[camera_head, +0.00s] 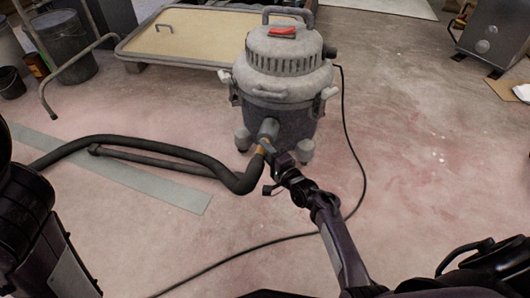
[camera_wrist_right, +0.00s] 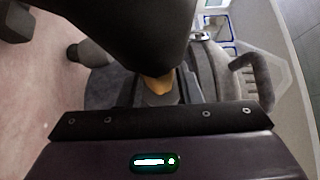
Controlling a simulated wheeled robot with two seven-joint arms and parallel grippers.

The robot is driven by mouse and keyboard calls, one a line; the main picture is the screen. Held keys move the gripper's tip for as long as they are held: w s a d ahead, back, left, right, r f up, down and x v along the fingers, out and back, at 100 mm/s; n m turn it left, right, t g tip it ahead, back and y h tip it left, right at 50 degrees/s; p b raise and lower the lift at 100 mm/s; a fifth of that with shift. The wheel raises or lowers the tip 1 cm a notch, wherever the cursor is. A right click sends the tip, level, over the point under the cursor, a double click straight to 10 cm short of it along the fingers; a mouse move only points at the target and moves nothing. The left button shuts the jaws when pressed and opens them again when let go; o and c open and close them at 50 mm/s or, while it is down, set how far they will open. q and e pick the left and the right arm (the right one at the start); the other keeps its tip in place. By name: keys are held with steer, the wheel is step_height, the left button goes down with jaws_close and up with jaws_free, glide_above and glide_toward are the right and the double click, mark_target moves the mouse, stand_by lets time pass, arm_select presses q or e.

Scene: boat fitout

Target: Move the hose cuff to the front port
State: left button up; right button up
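The grey shop vacuum (camera_head: 282,75) stands upright on the floor, with a stubby grey front port (camera_head: 268,129) low on its near side. The hose cuff (camera_head: 262,149), an orange-brown band at the end of the dark hose (camera_head: 205,163), is at the mouth of this port; I cannot tell whether it is seated. My right gripper (camera_head: 267,151) is at the cuff and appears shut on it. In the right wrist view the dark hose (camera_wrist_right: 125,30) hides most of the fingers, and the orange-brown cuff (camera_wrist_right: 158,86) shows below it. My left gripper is out of view.
A thin black cable (camera_head: 362,170) curves across the floor on the right. A grey strip (camera_head: 150,185) lies under the hose. A framed tan panel (camera_head: 185,35) is behind the vacuum, buckets (camera_head: 65,45) stand at back left, and a metal cabinet (camera_head: 492,35) at back right. The right floor is mostly clear.

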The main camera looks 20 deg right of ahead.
steer(key=o, duration=0.4)
steer(key=shift+w, duration=0.1)
